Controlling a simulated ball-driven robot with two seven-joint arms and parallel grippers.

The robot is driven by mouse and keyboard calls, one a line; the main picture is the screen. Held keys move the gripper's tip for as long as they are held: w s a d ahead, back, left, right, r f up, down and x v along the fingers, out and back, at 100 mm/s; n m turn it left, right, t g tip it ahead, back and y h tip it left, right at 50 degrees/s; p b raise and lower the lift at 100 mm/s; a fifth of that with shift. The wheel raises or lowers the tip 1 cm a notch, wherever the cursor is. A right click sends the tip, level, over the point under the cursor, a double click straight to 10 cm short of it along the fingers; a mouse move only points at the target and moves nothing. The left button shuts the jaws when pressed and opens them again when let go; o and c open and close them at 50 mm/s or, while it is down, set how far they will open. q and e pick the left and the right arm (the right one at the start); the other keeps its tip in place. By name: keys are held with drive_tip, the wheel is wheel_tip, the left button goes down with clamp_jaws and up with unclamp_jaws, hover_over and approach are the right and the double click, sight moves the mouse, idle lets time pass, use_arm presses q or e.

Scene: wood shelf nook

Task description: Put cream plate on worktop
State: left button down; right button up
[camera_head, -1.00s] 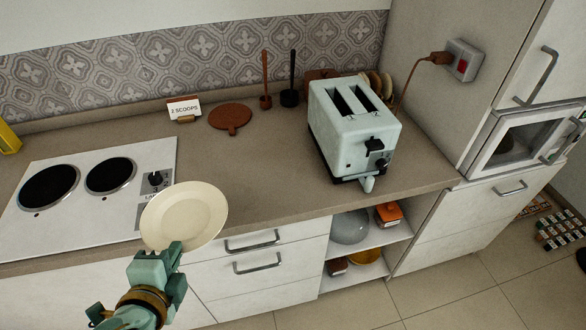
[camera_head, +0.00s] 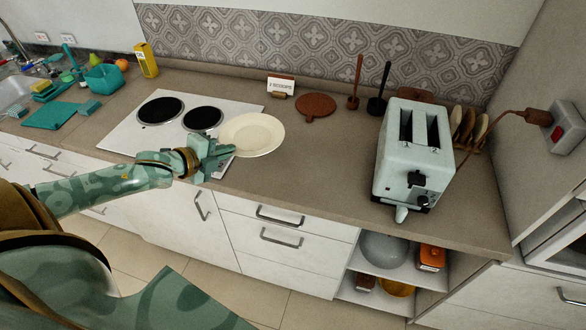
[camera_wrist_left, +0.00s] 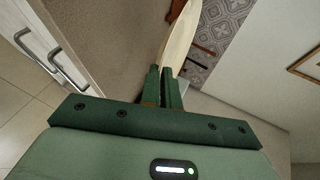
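The cream plate (camera_head: 256,134) shows in the head view, over the worktop beside the right edge of the hob. My left gripper (camera_head: 228,146) is at the plate's left rim and is shut on it. In the left wrist view the two fingers (camera_wrist_left: 166,88) pinch the plate (camera_wrist_left: 182,36), which is seen nearly edge-on. The worktop (camera_head: 300,160) is brown and has bare surface right of the plate. I cannot tell whether the plate touches it. My right gripper is not in view.
A pale toaster (camera_head: 412,155) stands on the worktop to the right. A white hob (camera_head: 130,131) lies to the left. A small sign (camera_head: 281,86), a round brown board (camera_head: 315,106) and two upright utensils are at the back. Clear worktop lies between plate and toaster.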

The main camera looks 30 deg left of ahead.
use_arm(q)
drive_tip(key=w+d+f+b, duration=0.1)
drive_tip(key=w+d+f, duration=0.2)
drive_tip(key=w+d, duration=0.25)
drive_tip(key=b, duration=0.2)
hover_over(280, 186)
drive_tip(key=f, duration=0.5)
drive_tip(key=shift+s+a+f, duration=0.25)
drive_tip(key=shift+a, duration=0.15)
drive_tip(key=shift+w+d+f, duration=0.1)
drive_tip(key=shift+d+f, duration=0.05)
drive_tip(key=shift+f, duration=0.1)
drive_tip(key=f, duration=0.2)
drive_tip(key=f+b, duration=0.1)
drive_tip(key=shift+w+d+f, duration=0.2)
drive_tip(key=shift+d+f, duration=0.1)
drive_tip(key=shift+f, duration=0.1)
drive_tip(key=c, duration=1.9)
unclamp_jaws()
drive_tip(key=shift+f, duration=0.1)
drive_tip(key=shift+c, duration=0.2)
